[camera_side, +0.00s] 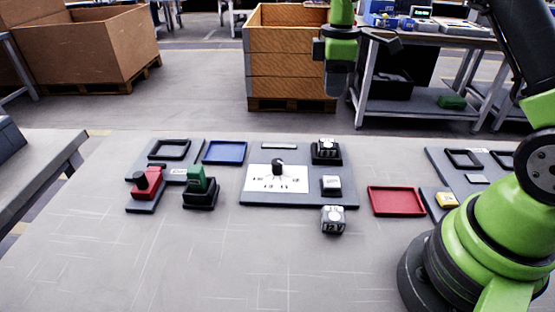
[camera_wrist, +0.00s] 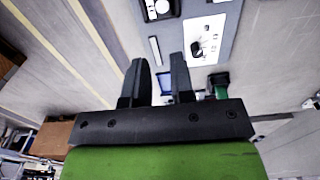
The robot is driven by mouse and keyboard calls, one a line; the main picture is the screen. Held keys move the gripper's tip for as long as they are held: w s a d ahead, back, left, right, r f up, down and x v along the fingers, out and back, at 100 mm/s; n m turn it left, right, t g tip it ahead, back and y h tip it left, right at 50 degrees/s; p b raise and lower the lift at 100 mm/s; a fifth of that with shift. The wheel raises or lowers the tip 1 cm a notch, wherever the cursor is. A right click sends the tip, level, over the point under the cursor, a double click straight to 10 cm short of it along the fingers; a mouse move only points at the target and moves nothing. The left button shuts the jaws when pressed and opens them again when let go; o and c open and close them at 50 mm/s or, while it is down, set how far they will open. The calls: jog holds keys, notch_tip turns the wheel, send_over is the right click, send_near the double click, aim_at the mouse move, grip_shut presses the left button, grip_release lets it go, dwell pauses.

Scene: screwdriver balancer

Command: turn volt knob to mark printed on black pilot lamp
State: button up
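The volt knob (camera_side: 277,167) is a small black knob on a white dial plate (camera_side: 262,184) with printed marks, too small to read surely. The dial is on a grey panel (camera_side: 300,199). A black-framed block (camera_side: 326,150) with a pale printed face sits at the panel's back right; it may be the black pilot lamp, and its print is unreadable. My gripper (camera_side: 340,84) is high above the table, beyond the panel and touching nothing. In the wrist view my gripper (camera_wrist: 158,72) has its fingers apart and empty. The knob (camera_wrist: 196,48) shows there right of the fingers.
A pale printed cube (camera_side: 333,220) stands at the panel's front right, and a white block (camera_side: 331,185) sits on the panel. A red tray (camera_side: 397,201) lies right. A blue tray (camera_side: 224,152), green-topped block (camera_side: 197,180) and red block (camera_side: 147,190) are left. The front table is clear.

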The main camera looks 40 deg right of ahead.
aim_at(277, 161)
jog(key=o, duration=0.5)
jog(key=w+a+f+m, duration=0.1)
jog(key=a+f, duration=0.1)
jog(key=a, duration=0.2)
jog(key=w+a+f, duration=0.1)
jog(key=a+f, duration=0.1)
jog(key=a, duration=0.2)
jog(key=w+a+f+m, duration=0.1)
jog(key=a+f, duration=0.1)
jog(key=a, duration=0.2)
jog(key=shift+w+a+f+m, duration=0.1)
jog(key=shift+w+f+m, duration=0.1)
jog(key=shift+m, duration=0.1)
jog(key=shift+c, duration=0.2)
notch_tip(277, 161, down, 9)
jog(key=shift+s+r, duration=0.1)
jog(key=shift+f, duration=0.5)
jog(key=shift+c, duration=0.2)
jog(key=c, duration=0.9)
